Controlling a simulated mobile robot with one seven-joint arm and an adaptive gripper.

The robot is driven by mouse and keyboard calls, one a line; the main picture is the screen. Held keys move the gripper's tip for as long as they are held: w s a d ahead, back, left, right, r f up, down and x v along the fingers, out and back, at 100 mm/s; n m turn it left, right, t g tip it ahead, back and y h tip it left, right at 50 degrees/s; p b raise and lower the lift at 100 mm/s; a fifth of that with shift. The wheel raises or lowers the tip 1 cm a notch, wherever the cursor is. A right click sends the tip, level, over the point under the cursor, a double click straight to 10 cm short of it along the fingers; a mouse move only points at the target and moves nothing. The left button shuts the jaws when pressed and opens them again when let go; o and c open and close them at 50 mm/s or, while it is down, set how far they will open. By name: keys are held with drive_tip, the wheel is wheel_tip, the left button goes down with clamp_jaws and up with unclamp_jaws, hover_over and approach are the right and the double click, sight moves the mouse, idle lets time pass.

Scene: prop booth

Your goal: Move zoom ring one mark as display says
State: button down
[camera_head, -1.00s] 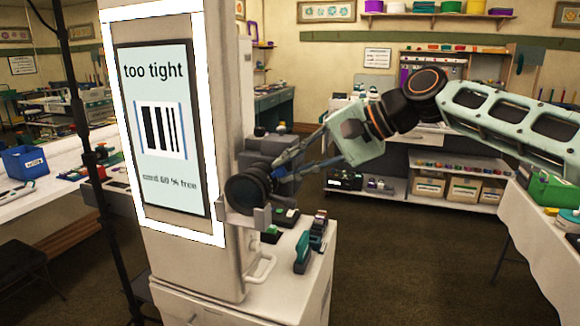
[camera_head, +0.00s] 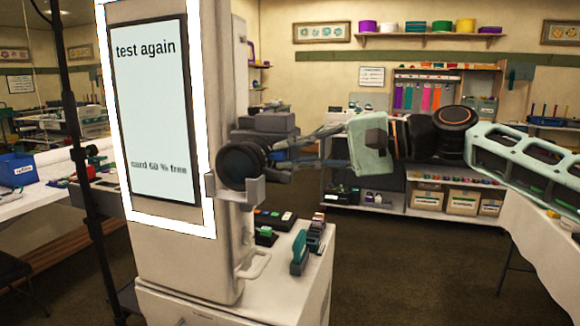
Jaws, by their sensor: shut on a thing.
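The display (camera_head: 150,110) on the front of the white booth column reads "test again", with "card 60 % free" below. The black lens with its zoom ring (camera_head: 243,164) sits on a grey bracket (camera_head: 237,190) at the column's right side. My gripper (camera_head: 272,157) reaches in from the right and is shut on the zoom ring. The ring's marks are too small to read, and the fingertips are partly hidden behind the lens.
Below the lens, a white cabinet top (camera_head: 285,262) holds a teal-handled tool (camera_head: 300,252) and several small items. A dark stand pole (camera_head: 80,150) rises left of the column. The floor (camera_head: 400,270) to the right is open.

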idle(0.3)
drive_tip(key=c, duration=1.9)
unclamp_jaws()
drive_tip(key=v, duration=1.2)
drive_tip(key=shift+f, duration=0.15)
